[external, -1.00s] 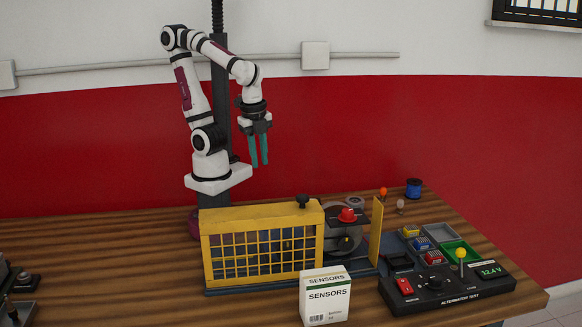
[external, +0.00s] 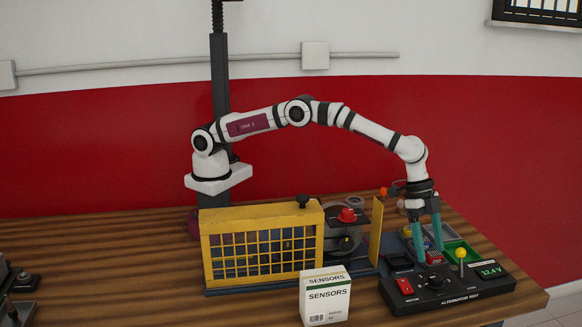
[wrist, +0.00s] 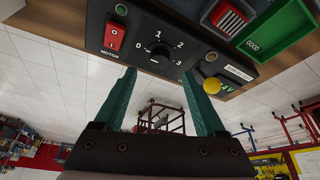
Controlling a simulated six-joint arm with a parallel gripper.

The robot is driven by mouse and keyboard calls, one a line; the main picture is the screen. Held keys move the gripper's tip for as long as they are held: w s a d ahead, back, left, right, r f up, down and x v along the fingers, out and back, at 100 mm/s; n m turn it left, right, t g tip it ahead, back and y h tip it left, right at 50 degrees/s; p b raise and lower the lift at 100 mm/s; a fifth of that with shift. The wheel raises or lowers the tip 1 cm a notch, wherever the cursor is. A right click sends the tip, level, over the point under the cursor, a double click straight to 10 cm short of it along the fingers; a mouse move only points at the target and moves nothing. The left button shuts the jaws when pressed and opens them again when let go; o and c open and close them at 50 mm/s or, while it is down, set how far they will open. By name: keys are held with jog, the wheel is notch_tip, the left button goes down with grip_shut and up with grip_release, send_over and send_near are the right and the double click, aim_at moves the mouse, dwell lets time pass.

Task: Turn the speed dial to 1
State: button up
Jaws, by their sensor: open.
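The black speed dial (wrist: 158,53) sits on the dark alternator test panel (external: 405,304), with the numbers 0 to 3 around it in the wrist view. Its white pointer mark seems to be near 0, but it is small. The dial also shows in the external view (external: 434,283). My gripper (external: 429,256) is open and points down above the panel, its teal fingers spread. In the wrist view my gripper (wrist: 158,74) has one fingertip to either side of the dial, and nothing is between them. It looks apart from the dial.
A red motor switch (wrist: 115,36) is left of the dial and a yellow-knobbed lever (external: 461,254) is right of it. A green tray (external: 462,251) and coloured blocks lie behind. A yellow cage (external: 263,216) and a white sensors box (external: 325,300) stand to the left.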

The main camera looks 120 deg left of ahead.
aim_at(435, 276)
jog(key=x, duration=0.6)
jog(key=shift+f, duration=0.15)
grip_shut()
jog(key=shift+w, duration=0.15)
